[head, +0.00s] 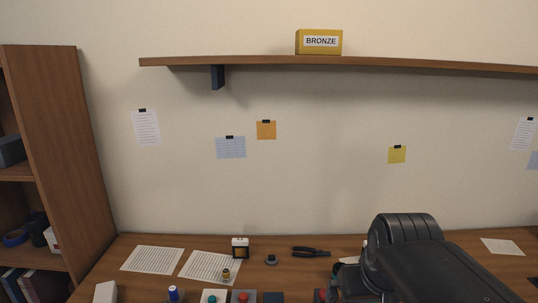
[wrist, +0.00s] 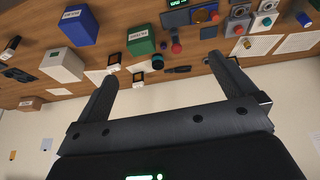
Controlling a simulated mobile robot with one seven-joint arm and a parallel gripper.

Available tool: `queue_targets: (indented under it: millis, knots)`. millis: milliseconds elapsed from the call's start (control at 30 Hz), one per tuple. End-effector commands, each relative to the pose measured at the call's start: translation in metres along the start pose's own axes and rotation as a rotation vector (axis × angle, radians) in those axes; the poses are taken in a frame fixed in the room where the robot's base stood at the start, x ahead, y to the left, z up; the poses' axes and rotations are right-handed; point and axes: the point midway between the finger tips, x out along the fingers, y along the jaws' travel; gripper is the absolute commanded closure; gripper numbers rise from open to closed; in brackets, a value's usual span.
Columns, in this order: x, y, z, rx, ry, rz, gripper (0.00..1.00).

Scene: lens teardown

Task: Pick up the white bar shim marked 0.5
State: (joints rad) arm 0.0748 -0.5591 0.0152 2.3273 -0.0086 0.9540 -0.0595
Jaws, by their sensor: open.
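I cannot pick out a white bar shim marked 0.5 in either view; small pieces on the bench are too small to read. My gripper (wrist: 162,68) shows in the wrist view with its two dark fingers wide apart and nothing between them. The bench (wrist: 25,90) appears upside down beyond the fingers. In the head view my dark arm fills the lower right and hides part of the bench; the gripper's fingers do not show there.
The wrist view shows a blue box (wrist: 78,27), a green box (wrist: 140,40) and a white box (wrist: 60,65). On the head view's bench are pliers (head: 311,252), a white-and-black block (head: 240,249) and paper sheets (head: 152,259). A shelf (head: 400,63) overhangs the bench.

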Motion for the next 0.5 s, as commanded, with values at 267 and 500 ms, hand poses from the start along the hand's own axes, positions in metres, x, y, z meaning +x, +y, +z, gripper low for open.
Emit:
queue_targets:
  millis: [267,500]
  knots:
    - [0.003,-0.018,0.054,0.009,0.067,-0.034,0.0]
    - [0.004,-0.019,0.061,0.013,0.074,-0.04,0.01]
